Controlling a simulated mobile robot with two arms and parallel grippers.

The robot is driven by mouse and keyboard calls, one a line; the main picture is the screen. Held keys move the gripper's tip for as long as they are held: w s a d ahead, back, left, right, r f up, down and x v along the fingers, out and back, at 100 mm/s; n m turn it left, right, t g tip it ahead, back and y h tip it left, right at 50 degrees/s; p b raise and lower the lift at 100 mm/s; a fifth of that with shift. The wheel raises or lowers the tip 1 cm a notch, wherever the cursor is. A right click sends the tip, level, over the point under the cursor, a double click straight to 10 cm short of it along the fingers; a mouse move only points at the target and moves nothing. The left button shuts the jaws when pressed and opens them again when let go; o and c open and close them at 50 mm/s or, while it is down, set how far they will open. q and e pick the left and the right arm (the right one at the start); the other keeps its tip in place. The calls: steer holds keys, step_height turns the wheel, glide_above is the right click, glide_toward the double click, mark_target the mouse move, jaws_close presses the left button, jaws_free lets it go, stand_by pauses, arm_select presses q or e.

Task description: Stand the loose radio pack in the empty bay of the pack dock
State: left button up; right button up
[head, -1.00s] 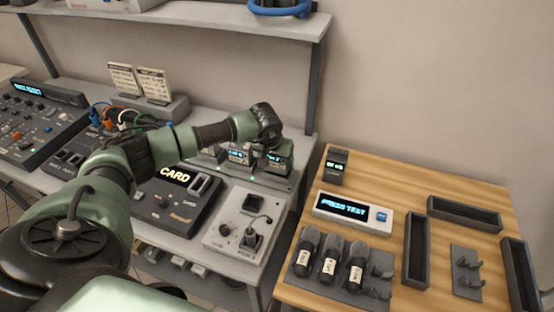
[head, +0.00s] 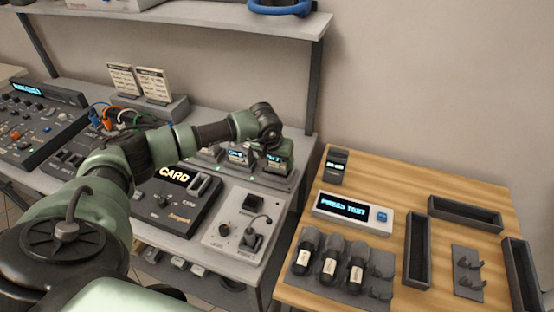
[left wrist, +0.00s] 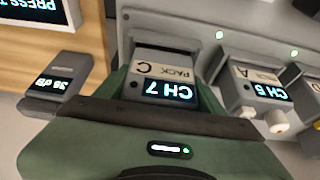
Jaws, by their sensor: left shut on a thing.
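The radio pack marked PACK C (left wrist: 160,68), with a lit CH 7 display, is in the jaws of my left gripper (head: 277,151). It also shows in the head view (head: 273,160), at the right end of the pack dock (head: 270,181). In the left wrist view it stands at a bay of the grey dock (left wrist: 170,24), in line with pack A (left wrist: 262,84), which reads CH 5. The gripper is shut on the pack. The pack's lower end is hidden, so I cannot tell whether it rests on the bay floor. My right gripper is out of view.
A small dark meter (head: 336,166) stands on the wooden table (head: 400,180) right of the dock, beside a display box (head: 352,212). A card device (head: 180,198) and a socket panel (head: 237,225) lie in front of the dock. A shelf (head: 200,20) hangs above.

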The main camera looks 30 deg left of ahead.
arm_select(q)
steer(key=shift+f+b, duration=0.65)
steer(key=shift+f, duration=0.1)
steer(key=o, duration=1.3)
steer(key=shift+p+v, duration=0.75)
steer(key=shift+v, duration=0.15)
steer(key=p+v, duration=0.3)
steer(key=v, duration=0.1)
steer(key=p+v, duration=0.3)
steer(key=v, duration=0.2)
steer(key=shift+s+r, duration=0.1)
steer(key=shift+s, duration=0.05)
